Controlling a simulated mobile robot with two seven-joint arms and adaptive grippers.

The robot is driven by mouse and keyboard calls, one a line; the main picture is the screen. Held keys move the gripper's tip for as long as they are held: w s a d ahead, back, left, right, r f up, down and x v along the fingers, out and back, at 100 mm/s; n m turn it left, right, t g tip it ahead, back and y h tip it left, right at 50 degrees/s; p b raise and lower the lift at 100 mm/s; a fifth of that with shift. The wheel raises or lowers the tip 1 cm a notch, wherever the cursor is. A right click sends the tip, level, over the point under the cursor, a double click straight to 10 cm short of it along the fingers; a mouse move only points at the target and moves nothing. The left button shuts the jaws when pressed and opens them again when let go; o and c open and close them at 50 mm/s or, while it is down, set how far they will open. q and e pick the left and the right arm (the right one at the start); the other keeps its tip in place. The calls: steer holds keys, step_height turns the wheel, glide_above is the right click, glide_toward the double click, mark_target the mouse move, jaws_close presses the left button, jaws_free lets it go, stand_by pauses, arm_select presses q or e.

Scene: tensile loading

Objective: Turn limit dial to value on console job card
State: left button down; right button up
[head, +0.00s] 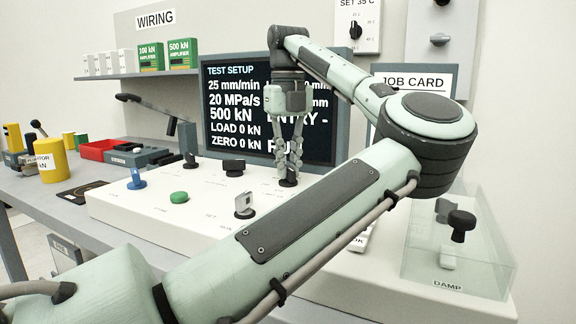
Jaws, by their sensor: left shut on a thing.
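My left gripper (288,165) reaches down from above onto the white console (125,203). Its fingers are shut on a dark knob (288,182) on the console top, just in front of the screen. I cannot read the label or setting at that knob. My right gripper is out of view.
The console also bears a blue knob (136,180), a green button (179,197), a black knob (233,167) and a grey key switch (244,205). A clear DAMP cover (480,265) stands at right. A red tray (100,150) and yellow cylinder (50,160) are at left.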

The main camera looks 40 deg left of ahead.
mark_target(288, 168)
arm_select(q)
steer(key=shift+m, duration=0.9)
steer(key=c, duration=1.6)
jaws_free()
steer(key=shift+o, duration=0.2)
step_height(288, 168, up, 12)
